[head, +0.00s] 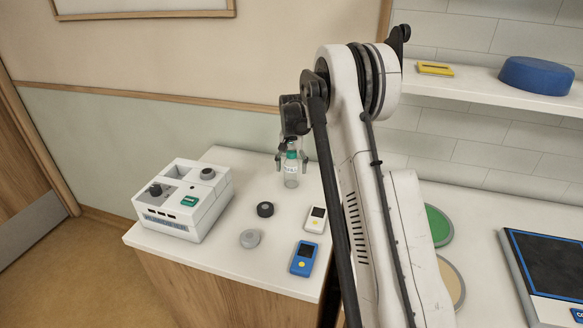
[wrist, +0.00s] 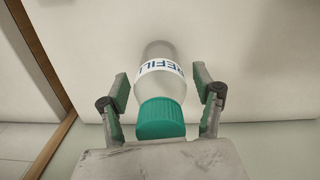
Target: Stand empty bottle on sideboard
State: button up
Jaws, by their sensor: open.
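The empty bottle (head: 291,172) is clear with a green cap and a white label, and stands upright on the white sideboard (head: 225,258) near its back edge. In the wrist view the bottle (wrist: 160,75) shows its label, reading "REFILL", and its green cap (wrist: 160,118). My gripper (head: 290,160) is above the bottle with its fingers pointing down on either side of the cap. In the wrist view my gripper (wrist: 160,98) is open, with a gap between each finger and the bottle.
A white device (head: 184,212) with knobs stands left of the bottle. A black knob (head: 265,209), a grey knob (head: 250,239), a white meter (head: 315,220) and a blue meter (head: 303,259) lie in front. A shelf (head: 480,88) holds a blue round case (head: 536,75).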

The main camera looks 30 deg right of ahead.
aim_at(291, 152)
jog(key=shift+r, duration=0.1)
notch_tip(291, 152, up, 12)
jog(key=shift+f+b, duration=0.25)
jog(key=shift+b, duration=0.2)
jog(key=shift+s+a+r, duration=0.15)
jog(key=shift+r, duration=0.4)
jog(key=s+a+r+n+t, duration=0.2)
jog(key=s+a+r, duration=0.5)
jog(key=s, duration=0.3)
jog(key=s+a+r+n+t, duration=0.2)
jog(key=s+a+r, duration=0.45)
jog(key=s, duration=0.35)
jog(key=s+a+f+n+t, duration=0.1)
jog(key=s+a+f, duration=0.1)
jog(key=s, duration=0.5)
jog(key=s+a+f+n+t, duration=0.1)
jog(key=s+a+f, duration=0.2)
jog(key=s, duration=0.4)
jog(key=s+a+f+n+t, duration=0.1)
jog(key=s+a+f, duration=0.1)
jog(key=s, duration=0.5)
jog(key=shift+s+a+f, duration=0.2)
jog(key=shift+s+a, duration=0.1)
jog(key=shift+a, duration=0.6)
jog(key=shift+f, duration=0.1)
